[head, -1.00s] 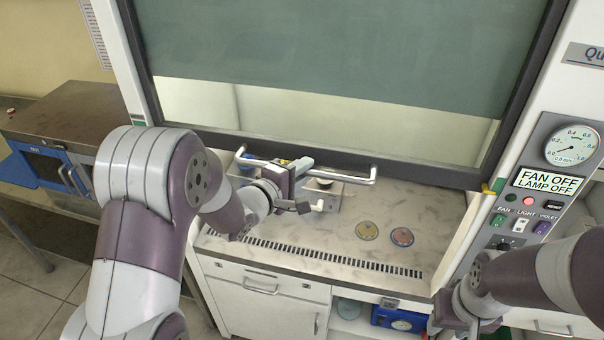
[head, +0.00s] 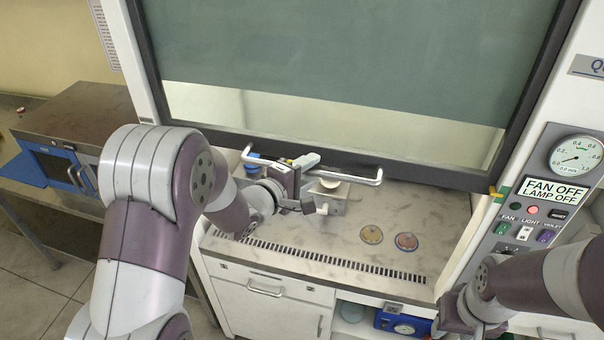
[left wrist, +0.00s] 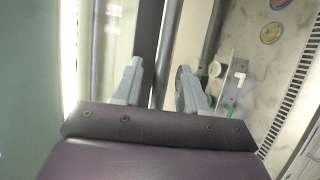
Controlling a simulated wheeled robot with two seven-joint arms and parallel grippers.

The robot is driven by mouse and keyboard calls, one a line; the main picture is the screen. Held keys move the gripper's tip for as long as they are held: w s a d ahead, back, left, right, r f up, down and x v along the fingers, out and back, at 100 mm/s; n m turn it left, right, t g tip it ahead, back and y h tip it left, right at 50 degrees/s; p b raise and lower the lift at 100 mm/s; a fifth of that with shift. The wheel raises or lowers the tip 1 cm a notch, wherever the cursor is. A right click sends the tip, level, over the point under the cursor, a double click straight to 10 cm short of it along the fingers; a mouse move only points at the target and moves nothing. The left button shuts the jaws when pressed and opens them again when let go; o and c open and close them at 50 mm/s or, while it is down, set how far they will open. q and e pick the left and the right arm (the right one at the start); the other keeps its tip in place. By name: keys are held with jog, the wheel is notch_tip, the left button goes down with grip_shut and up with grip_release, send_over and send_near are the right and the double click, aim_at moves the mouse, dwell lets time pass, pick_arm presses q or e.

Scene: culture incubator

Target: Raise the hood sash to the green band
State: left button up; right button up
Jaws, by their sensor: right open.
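The hood sash (head: 345,55) is a grey-green pane in a dark frame. A pale strip shows through below the green part, above its dark bottom rail. A light bar handle (head: 345,172) runs along that rail. My left gripper (head: 300,165) is at the handle, left of its middle. In the left wrist view its two fingers (left wrist: 158,82) stand apart on either side of the rail and bar region; whether they press on the bar is unclear. A small green mark (head: 503,188) shows on the right jamb near the rail's end. My right gripper (head: 455,325) is open and empty, low at the right.
A metal block with bottles stands behind my left gripper. The right panel has a gauge (head: 577,156) and a sign reading FAN OFF, LAMP OFF (head: 553,192).

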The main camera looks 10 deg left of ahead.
pick_arm(q)
jog(key=b+v, duration=0.3)
jog(key=v, duration=0.9)
jog(key=shift+s, duration=0.2)
jog(key=shift+a+r, duration=0.1)
jog(key=shift+a, duration=0.05)
